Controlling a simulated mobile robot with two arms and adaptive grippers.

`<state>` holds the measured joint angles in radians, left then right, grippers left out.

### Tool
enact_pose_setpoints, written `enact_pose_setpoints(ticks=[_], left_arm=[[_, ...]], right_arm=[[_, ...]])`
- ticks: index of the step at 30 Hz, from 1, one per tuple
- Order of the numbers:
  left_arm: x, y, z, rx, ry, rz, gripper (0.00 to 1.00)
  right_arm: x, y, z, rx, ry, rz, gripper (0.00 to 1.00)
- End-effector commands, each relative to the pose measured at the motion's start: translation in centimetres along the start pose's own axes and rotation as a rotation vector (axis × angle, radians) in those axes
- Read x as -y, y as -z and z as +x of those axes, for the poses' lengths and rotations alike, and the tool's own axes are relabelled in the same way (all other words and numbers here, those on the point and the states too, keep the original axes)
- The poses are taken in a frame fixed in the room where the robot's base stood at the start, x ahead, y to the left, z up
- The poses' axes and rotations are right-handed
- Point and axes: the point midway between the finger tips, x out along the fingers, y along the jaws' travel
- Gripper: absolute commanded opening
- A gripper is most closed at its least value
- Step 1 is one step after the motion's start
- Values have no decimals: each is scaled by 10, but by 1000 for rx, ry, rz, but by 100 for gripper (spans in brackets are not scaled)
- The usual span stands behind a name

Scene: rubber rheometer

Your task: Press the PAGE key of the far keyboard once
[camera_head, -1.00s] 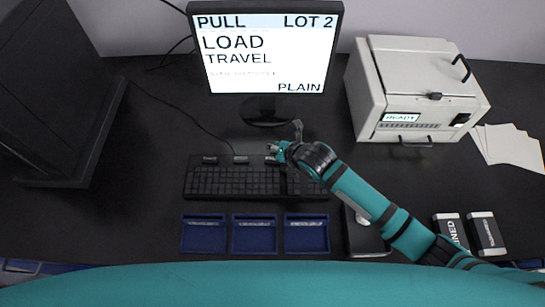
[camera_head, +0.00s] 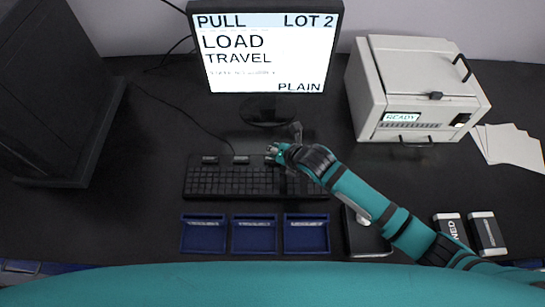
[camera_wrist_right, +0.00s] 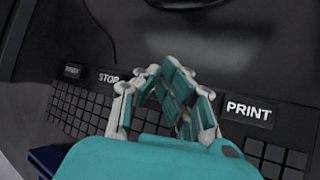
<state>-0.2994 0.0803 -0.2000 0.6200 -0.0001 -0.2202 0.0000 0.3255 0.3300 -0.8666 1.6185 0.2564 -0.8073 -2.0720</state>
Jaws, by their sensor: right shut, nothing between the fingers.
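A black keyboard (camera_head: 235,182) lies in front of the monitor, with a row of labelled keys along its back edge. In the wrist view I read a STOP key (camera_wrist_right: 108,76) and a PRINT key (camera_wrist_right: 249,109); a leftmost key (camera_wrist_right: 72,70) is too small to read surely. No PAGE label is readable. My right gripper (camera_head: 273,149) is shut and empty, over the back right part of the keyboard. In the wrist view its fingers (camera_wrist_right: 150,76) hide the stretch between STOP and PRINT. I cannot tell whether they touch a key. My left gripper is not in view.
The monitor (camera_head: 265,60) stands behind the keyboard and shows LOAD TRAVEL. A white machine (camera_head: 425,75) reading READY is at the right. Blue trays (camera_head: 255,247) lie in front of the keyboard. A black cabinet (camera_head: 50,100) stands at the left. The table between cabinet and keyboard is clear.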

Motion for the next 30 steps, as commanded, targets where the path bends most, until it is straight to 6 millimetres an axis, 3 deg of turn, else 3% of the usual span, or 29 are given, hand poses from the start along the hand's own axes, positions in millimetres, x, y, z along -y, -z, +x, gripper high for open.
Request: enact_pose_setpoints(ticks=[30], left_arm=[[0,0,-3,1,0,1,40]], right_arm=[[1,1,1,-1,2,-1,0]])
